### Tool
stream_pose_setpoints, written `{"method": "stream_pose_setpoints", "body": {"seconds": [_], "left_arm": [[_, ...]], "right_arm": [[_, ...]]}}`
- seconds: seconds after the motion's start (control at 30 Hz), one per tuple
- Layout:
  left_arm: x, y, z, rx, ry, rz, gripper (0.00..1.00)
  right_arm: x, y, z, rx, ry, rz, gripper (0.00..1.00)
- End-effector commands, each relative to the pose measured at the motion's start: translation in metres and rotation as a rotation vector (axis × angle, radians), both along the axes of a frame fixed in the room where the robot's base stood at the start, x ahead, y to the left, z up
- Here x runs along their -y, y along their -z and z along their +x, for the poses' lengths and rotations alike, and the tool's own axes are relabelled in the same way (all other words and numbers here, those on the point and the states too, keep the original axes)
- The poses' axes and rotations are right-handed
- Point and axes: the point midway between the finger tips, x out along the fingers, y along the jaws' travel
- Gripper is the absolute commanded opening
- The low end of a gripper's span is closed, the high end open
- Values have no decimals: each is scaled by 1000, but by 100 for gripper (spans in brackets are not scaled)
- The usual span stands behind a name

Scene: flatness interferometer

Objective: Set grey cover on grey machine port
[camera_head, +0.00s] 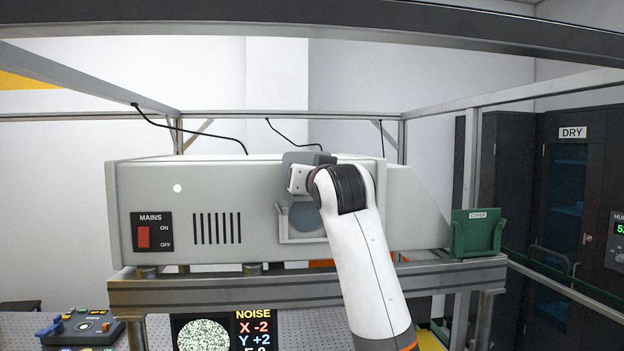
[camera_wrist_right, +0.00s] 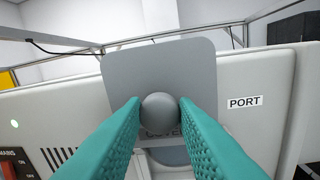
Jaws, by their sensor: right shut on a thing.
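The grey cover (camera_wrist_right: 160,78) is a flat plate with rounded corners and a round knob (camera_wrist_right: 160,110). My right gripper (camera_wrist_right: 160,112) is shut on the knob, one teal finger on each side. In the head view the cover (camera_head: 305,158) shows above my right wrist, in front of the machine's upper edge. The port (camera_head: 306,217) is a round blue-grey opening with a light frame on the front of the grey machine (camera_head: 150,195), below the cover and partly hidden by my arm. A PORT label (camera_wrist_right: 245,102) is right of the cover. My left gripper is not in view.
A green holder labelled COVER (camera_head: 478,233) stands at the right end of the bench. A metal frame surrounds the machine, with a rail (camera_head: 440,20) across the top. The MAINS switch (camera_head: 143,237) is at the machine's left.

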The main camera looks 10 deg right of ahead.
Motion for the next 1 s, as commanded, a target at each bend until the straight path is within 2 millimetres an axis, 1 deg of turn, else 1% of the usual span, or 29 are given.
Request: {"method": "stream_pose_setpoints", "body": {"seconds": [1.0], "left_arm": [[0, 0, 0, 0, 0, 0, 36]], "right_arm": [[6, 3, 29, 0, 1, 0, 6]]}}
